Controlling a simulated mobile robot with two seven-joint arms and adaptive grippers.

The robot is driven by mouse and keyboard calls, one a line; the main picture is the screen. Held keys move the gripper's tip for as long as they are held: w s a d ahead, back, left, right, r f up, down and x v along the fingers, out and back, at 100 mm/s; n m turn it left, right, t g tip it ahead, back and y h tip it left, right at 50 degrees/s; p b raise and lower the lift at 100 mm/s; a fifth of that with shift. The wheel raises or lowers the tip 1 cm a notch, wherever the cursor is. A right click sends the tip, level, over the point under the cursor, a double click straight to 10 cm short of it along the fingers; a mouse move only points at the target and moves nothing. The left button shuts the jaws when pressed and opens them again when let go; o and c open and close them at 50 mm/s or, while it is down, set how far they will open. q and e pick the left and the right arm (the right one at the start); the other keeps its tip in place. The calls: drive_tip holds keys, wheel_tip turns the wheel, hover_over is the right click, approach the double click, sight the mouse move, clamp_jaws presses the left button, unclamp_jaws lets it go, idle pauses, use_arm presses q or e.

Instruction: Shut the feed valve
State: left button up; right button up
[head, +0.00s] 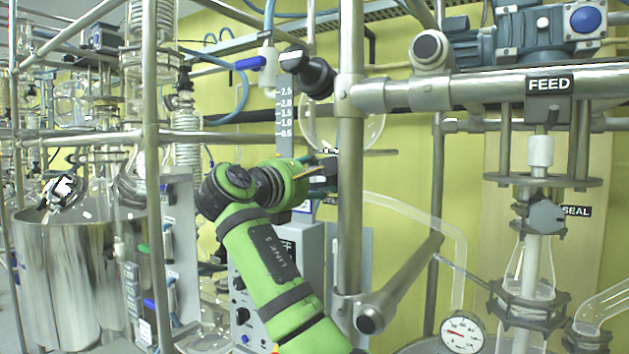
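A black label reading FEED (548,85) is fixed on the steel cross pipe at the upper right. A white valve body with a blue lever (250,63) hangs at the upper middle, its lever lying roughly level and pointing left. I cannot tell from the lettering whether this is the feed valve. My green arm rises from the bottom middle, bends at the left and reaches right. I take it as my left arm. Its dark gripper (324,173) is below the valve, partly hidden by a steel post, so its fingers are unclear. My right gripper is not in view.
An upright steel post (350,190) stands in front of the gripper. A black knob (312,77) and a graduated scale (284,110) are above it. A steel pot (65,270) stands at the left, and a pressure gauge (461,333) at the lower right. Glassware crowds both sides.

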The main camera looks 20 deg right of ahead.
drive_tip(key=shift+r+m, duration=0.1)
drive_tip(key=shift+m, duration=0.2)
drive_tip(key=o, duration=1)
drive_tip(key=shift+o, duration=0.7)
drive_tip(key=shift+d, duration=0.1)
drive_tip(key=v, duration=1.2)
